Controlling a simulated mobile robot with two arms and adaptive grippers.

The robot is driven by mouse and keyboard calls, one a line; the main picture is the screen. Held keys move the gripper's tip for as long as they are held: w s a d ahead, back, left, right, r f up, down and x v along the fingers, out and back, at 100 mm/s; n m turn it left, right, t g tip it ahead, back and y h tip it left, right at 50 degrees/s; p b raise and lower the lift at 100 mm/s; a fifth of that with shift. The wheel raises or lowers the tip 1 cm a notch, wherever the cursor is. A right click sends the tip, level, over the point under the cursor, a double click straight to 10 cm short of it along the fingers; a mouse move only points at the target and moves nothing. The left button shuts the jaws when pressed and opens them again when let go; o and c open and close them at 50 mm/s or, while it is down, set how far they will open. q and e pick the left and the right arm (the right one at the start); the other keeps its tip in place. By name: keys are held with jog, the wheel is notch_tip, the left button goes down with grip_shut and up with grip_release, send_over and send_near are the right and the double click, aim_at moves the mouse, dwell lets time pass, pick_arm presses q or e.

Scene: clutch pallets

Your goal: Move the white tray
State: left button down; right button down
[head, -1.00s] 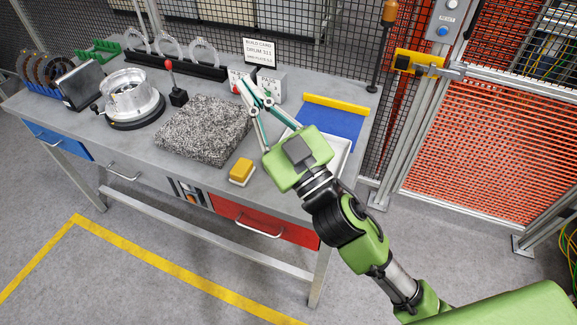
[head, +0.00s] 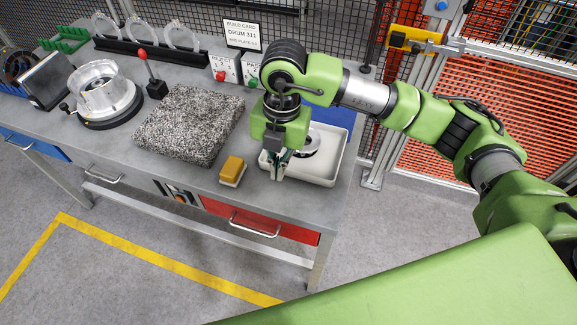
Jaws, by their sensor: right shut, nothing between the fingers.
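The white tray (head: 318,172) sits on the right end of the grey workbench. A round metal part with a dark centre (head: 306,144) lies in it, partly hidden behind my right gripper. My right gripper (head: 278,172) points down at the tray's left side, its fingers close together and empty. The fingers overlap the tray's left rim in the picture; I cannot tell whether they touch it. My right arm hides part of the tray's back. My left gripper is not in view.
A yellow block (head: 232,170) sits just left of the tray. A speckled stone slab (head: 190,124) lies farther left. A blue mat (head: 333,118) is behind the tray, and reject and pass boxes (head: 224,70) stand at the back. The bench's front edge is close.

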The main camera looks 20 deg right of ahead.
aim_at(291, 183)
jog(key=shift+h, duration=0.4)
jog(key=f+p, duration=0.1)
jog(key=f, duration=0.2)
jog(key=d+f+p, duration=0.1)
jog(key=f, duration=0.2)
jog(key=d+f+p, duration=0.1)
jog(key=f+p, duration=0.1)
jog(key=f, duration=0.1)
jog(key=shift+w+f, duration=0.2)
jog(key=shift+w+d+r+p, duration=0.1)
jog(key=shift+w+d+p, duration=0.25)
jog(key=shift+w, duration=0.2)
jog(key=shift+w+d+p, duration=0.3)
jog(key=shift+w, duration=0.25)
jog(key=shift+w+d+f, duration=0.2)
jog(key=shift+w+d, duration=0.2)
jog(key=shift+w, duration=0.25)
